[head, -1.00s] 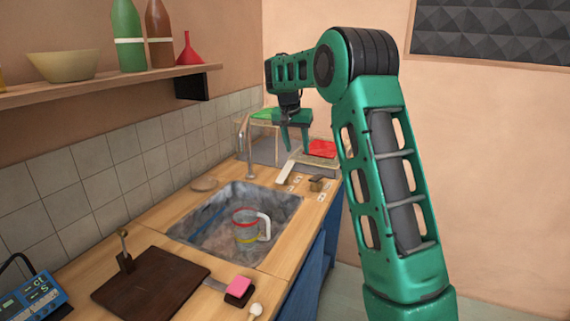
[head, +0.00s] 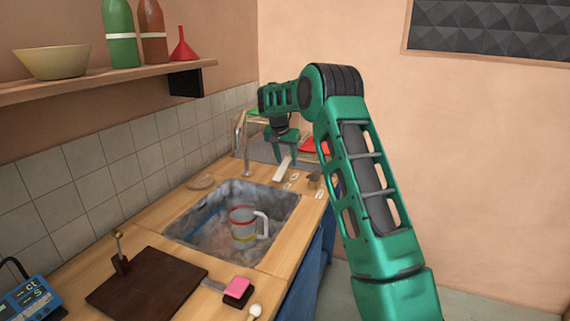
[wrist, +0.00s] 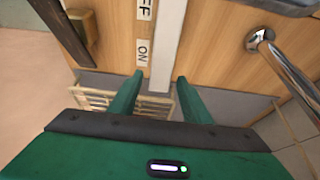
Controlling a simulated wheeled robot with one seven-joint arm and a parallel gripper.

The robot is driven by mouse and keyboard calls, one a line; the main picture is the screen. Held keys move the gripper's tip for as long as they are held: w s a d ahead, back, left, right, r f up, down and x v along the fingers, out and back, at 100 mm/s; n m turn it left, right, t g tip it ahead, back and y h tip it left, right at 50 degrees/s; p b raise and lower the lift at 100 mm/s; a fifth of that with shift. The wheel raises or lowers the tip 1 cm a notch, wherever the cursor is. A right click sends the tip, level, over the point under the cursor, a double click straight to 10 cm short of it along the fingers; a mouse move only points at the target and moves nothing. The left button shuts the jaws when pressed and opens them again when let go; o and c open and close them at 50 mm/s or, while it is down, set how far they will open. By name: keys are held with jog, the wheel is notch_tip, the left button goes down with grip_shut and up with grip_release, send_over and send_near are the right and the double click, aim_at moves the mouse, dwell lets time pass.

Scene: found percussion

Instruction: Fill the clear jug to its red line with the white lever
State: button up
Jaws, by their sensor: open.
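The clear jug (head: 240,215) stands upright in the sink (head: 187,212), with a red band near its top, a yellow band lower down and a white handle on the right. I cannot tell any water in it. The white lever (head: 284,170) is on the counter behind the sink, beside the tap (head: 239,140). My gripper (head: 281,160) is at the lever's far end.
The tap's chrome spout (wrist: 288,68) rises close by on the right in the wrist view. A dish rack (wrist: 95,100) lies beyond the lever. A small brown block (head: 314,180) is right of the lever. A dark board (head: 147,285) and pink sponge (head: 238,287) lie nearer.

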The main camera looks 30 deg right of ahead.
jog(key=shift+w+d+f, duration=0.15)
jog(key=shift+f, duration=0.55)
jog(key=shift+c, duration=0.6)
jog(key=c, duration=0.9)
jog(key=shift+w, duration=0.1)
jog(key=shift+w+d+f+g+y, duration=0.15)
jog(key=shift+f+g+y, duration=0.1)
jog(key=shift+g+y, duration=0.2)
jog(key=shift+f+g+y, duration=0.3)
jog(key=shift+g+y, duration=0.25)
jog(key=shift+y, duration=0.2)
jog(key=shift+w, duration=0.1)
